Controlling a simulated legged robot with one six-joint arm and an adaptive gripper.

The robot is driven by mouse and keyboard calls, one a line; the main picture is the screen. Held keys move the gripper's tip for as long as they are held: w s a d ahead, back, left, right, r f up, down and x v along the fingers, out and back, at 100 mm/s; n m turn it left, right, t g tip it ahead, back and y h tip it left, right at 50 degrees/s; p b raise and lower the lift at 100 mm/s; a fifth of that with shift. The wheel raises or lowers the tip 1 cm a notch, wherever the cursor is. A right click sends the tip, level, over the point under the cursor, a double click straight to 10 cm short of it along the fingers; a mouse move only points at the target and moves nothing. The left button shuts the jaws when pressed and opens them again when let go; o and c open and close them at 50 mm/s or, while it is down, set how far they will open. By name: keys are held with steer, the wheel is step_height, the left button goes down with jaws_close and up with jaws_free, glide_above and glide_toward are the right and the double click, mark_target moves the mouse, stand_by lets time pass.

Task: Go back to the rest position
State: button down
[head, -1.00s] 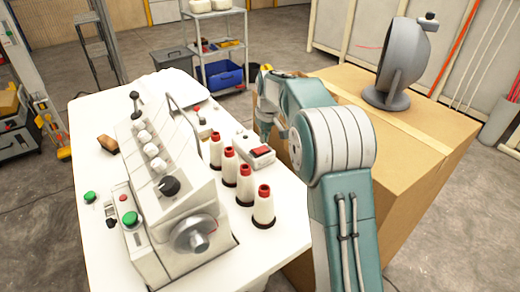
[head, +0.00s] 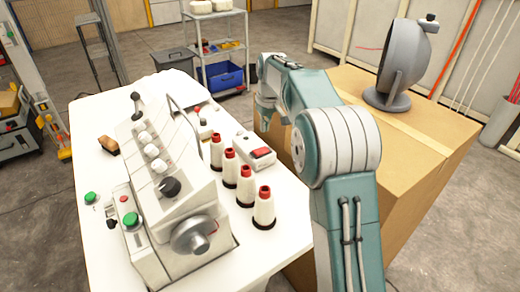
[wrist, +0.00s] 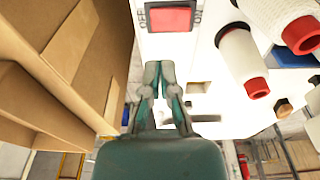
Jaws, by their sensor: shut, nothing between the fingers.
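My gripper (head: 263,124) hangs at the right edge of the white table (head: 105,177), between it and the large cardboard box (head: 436,145), in the head view. In the wrist view my gripper (wrist: 160,66) shows with both fingertips together and nothing between them. A white switch box with a red rocker switch (wrist: 171,18) appears just beyond the fingertips there. The same red switch (head: 261,152) is left of and below my gripper in the head view. The lower part of the gripper is small in the head view.
A white sewing machine (head: 185,185) stands on the table with several thread cones (head: 245,184) along its right side. A grey round lamp-like device (head: 405,65) stands on the cardboard box. A metal shelf (head: 218,50) stands behind. The box wall (wrist: 60,60) is close on the left in the wrist view.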

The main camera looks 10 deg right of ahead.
steer(key=shift+s+r, duration=0.3)
steer(key=shift+r, duration=0.05)
steer(key=s+r+m+t, duration=0.1)
steer(key=s+r, duration=0.4)
steer(key=s, duration=0.5)
steer(key=s+r+m+t, duration=0.1)
steer(key=s+r, duration=0.3)
steer(key=s, duration=0.5)
steer(key=s+f+m+t, duration=0.1)
steer(key=s+f, duration=0.1)
steer(key=s, duration=0.7)
steer(key=s+f+m+t, duration=0.1)
steer(key=s+f, duration=0.2)
steer(key=s, duration=0.7)
steer(key=shift+s+f+h, duration=0.15)
steer(key=shift+s+h, duration=0.1)
steer(key=shift+h, duration=0.15)
